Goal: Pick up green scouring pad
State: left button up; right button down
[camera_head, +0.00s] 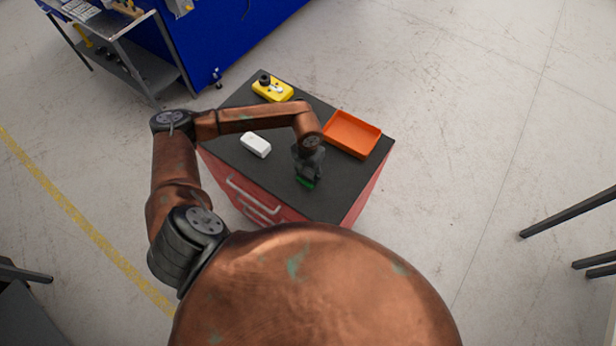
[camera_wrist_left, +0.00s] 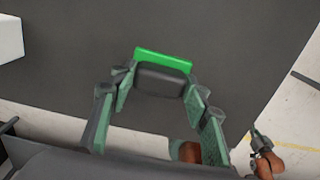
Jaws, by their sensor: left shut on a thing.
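The green scouring pad shows in the left wrist view as a bright green strip (camera_wrist_left: 163,60) with a dark grey face, between the fingers of my left gripper (camera_wrist_left: 158,92). In the head view only a small green part of the pad (camera_head: 306,184) shows below the left gripper (camera_head: 308,174), which hides the rest. The left gripper is shut on the pad, over the front right part of the dark cabinet top (camera_head: 270,180). I cannot tell whether the pad still touches the top. My right gripper does not show clearly.
An orange tray (camera_head: 352,134) lies behind and right of the left gripper. A white block (camera_head: 256,144) lies to its left; it also shows in the wrist view (camera_wrist_left: 10,38). A yellow device (camera_head: 272,90) with a black knob stands at the back. The cabinet's front left is clear.

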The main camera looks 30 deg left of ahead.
aim_at(308, 175)
pick_arm(q)
jog(key=c, duration=0.5)
jog(key=shift+r, duration=0.1)
jog(key=shift+r+b, duration=0.35)
jog(key=shift+r, duration=0.15)
jog(key=shift+s+d+r+b, duration=0.15)
jog(key=shift+r+b, duration=0.1)
jog(key=shift+r, duration=0.4)
jog(key=shift+s+r+b, duration=0.1)
jog(key=shift+r+b, duration=0.15)
jog(key=shift+r, duration=0.35)
jog(key=s+d+r+b, duration=0.1)
jog(key=s+d+r, duration=0.1)
jog(key=s+r, duration=0.2)
jog(key=s+d+r+b, duration=0.2)
jog(key=s+r, duration=0.3)
jog(key=s, duration=0.3)
jog(key=shift+s+d+r, duration=0.15)
jog(key=shift+d+r, duration=0.05)
jog(key=shift+d, duration=0.55)
